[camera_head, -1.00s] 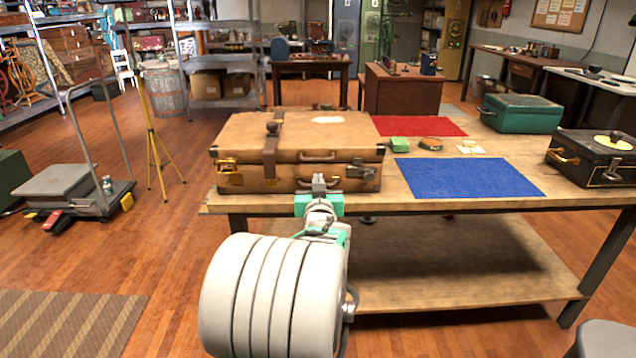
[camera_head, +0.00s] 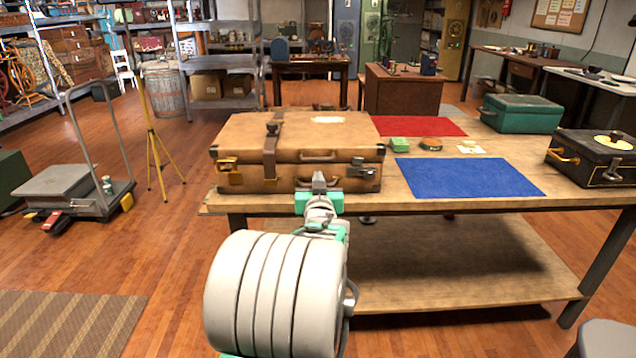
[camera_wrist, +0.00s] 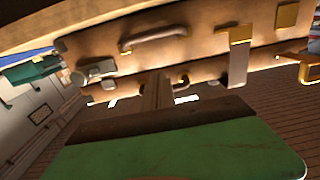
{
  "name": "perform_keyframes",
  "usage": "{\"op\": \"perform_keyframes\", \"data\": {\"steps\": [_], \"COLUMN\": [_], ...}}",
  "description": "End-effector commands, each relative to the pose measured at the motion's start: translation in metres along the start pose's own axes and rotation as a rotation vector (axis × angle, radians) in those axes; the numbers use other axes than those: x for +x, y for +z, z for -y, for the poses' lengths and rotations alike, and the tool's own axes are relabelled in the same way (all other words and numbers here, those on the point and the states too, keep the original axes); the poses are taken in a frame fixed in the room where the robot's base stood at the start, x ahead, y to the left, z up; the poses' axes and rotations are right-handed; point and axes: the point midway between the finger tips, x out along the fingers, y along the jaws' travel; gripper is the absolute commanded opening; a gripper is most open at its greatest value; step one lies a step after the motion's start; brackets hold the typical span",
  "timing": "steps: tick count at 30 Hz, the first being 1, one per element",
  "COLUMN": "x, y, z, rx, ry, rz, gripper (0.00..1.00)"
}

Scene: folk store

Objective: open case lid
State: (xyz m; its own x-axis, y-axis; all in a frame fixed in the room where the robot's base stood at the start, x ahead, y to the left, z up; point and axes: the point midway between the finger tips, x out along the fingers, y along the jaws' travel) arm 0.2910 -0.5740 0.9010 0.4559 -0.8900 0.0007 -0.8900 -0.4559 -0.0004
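The case (camera_head: 295,140) is a tan leather suitcase lying flat at the left end of the workbench, its lid down. A brown strap (camera_head: 270,150) crosses the lid. Brass hardware (camera_head: 228,165) is at the front left, and a dark metal latch (camera_head: 361,170) is at the front right. A handle (camera_head: 318,155) is on the front, also visible in the wrist view (camera_wrist: 155,38). My gripper (camera_head: 319,180) is in front of the case's front face, right of the strap. Its narrow fingers (camera_wrist: 156,90) look together, with nothing seen between them. Contact with the case cannot be told.
A blue mat (camera_head: 468,178) and a red mat (camera_head: 420,126) lie on the workbench (camera_head: 385,203). A green case (camera_head: 522,112) and a black record player case (camera_head: 592,158) are farther right.

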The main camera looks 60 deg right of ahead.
Motion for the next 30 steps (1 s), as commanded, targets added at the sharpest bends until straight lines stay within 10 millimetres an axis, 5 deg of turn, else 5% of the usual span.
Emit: {"op": "perform_keyframes", "data": {"steps": [30], "x": [0.031], "y": [0.001], "z": [0.000], "rx": [0.000], "ry": [0.000], "rz": [0.001], "gripper": [0.00]}}
